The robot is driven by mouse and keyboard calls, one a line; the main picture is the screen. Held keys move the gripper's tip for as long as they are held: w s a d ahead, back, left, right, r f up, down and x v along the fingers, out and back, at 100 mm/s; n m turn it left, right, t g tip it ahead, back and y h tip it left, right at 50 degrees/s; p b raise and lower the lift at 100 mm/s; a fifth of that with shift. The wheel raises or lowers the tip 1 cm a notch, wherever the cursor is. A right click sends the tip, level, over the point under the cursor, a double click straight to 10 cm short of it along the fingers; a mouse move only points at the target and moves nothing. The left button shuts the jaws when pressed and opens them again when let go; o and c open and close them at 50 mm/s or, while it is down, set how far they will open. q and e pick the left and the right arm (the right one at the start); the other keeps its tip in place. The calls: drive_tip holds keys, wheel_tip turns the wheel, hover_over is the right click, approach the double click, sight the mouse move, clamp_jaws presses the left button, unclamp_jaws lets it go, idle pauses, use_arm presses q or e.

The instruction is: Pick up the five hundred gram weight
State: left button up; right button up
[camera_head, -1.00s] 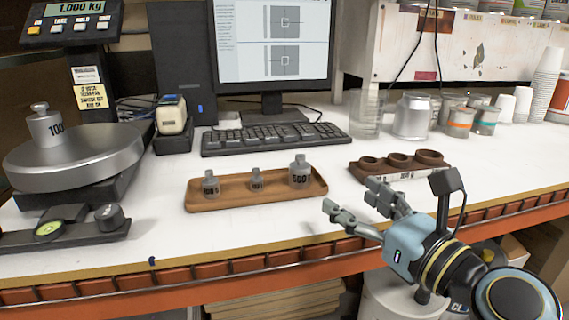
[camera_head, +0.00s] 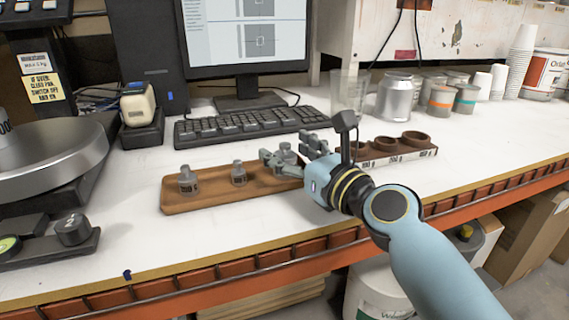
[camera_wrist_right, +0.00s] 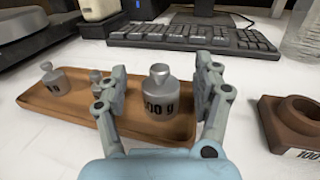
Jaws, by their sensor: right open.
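The five hundred gram weight (camera_wrist_right: 160,95) is a grey metal cylinder with a knob, at the right end of the wooden tray (camera_wrist_right: 60,104). In the right wrist view it stands upright between the fingers of my right gripper (camera_wrist_right: 160,85), which is open. In the head view my right gripper (camera_head: 292,150) partly hides the weight (camera_head: 286,155). Two smaller weights stand on the same tray (camera_head: 210,201), a larger one (camera_head: 188,182) at the left and a small one (camera_head: 238,174) in the middle. My left gripper is not in view.
A wooden holder with round recesses (camera_head: 390,157) stands right of my right gripper. The keyboard (camera_head: 245,124) lies behind the tray. A scale (camera_head: 60,160) stands at the left, and a clear beaker (camera_head: 348,97) and silver can (camera_head: 395,97) stand at the back.

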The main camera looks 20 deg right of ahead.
drive_tip(key=shift+w+a, duration=0.2)
drive_tip(key=shift+w, duration=0.5)
clamp_jaws()
